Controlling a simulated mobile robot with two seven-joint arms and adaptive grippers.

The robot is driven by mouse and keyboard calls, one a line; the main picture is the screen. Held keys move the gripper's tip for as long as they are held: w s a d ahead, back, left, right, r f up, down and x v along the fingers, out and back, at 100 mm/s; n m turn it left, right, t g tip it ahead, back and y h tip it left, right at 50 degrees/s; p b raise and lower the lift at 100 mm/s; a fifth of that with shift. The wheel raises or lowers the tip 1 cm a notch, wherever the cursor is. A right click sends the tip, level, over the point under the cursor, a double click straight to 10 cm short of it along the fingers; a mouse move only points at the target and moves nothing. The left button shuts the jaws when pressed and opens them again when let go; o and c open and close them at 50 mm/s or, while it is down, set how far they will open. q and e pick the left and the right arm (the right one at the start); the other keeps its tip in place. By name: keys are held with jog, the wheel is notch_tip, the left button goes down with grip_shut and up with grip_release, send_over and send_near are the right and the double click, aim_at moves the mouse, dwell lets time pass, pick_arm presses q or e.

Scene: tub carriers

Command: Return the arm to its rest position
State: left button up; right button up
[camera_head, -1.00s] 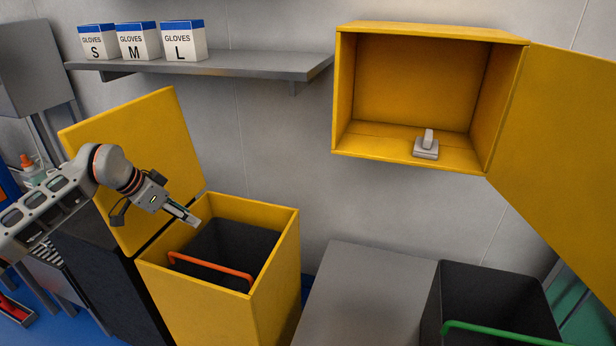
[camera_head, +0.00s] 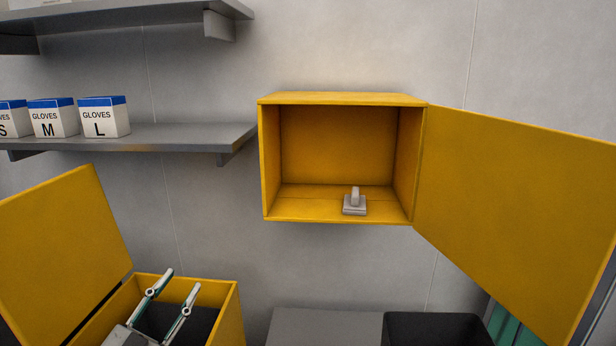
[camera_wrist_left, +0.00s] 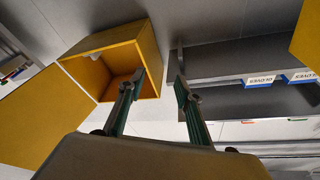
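My left gripper (camera_head: 182,280) is at the lower left of the head view, over the open yellow bin (camera_head: 218,293). Its two fingers point up and stand apart, with nothing between them. In the left wrist view the same fingers (camera_wrist_left: 157,83) are spread and empty, and the open yellow wall cabinet (camera_wrist_left: 141,45) shows behind them. In the head view the wall cabinet (camera_head: 342,99) holds a small grey block-shaped item (camera_head: 355,202) on its floor. My right gripper is not in view.
The yellow bin lid (camera_head: 62,255) stands open at the left. Glove boxes (camera_head: 104,117) sit on a grey shelf (camera_head: 190,138). The cabinet door (camera_head: 510,210) swings wide to the right. A grey surface (camera_head: 325,325) and a dark tub (camera_head: 435,328) are below.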

pick_arm(q)
jog(key=s+a+f+n+g+y, duration=0.45)
jog(key=s+a+f+y, duration=0.5)
jog(key=f, duration=0.25)
jog(key=s+f+m+g, duration=0.3)
jog(key=s+f+g, duration=0.75)
jog(key=s, duration=0.65)
jog(key=w+d+f+n+t+h+p, duration=0.1)
jog(key=d+f+t+h, duration=0.4)
jog(key=d+f, duration=0.8)
jog(key=shift+w+d+f+n+t+h, duration=0.3)
jog(key=shift+w+d+n+h, duration=0.45)
jog(key=shift+d, duration=0.45)
jog(key=shift+c, duration=0.9)
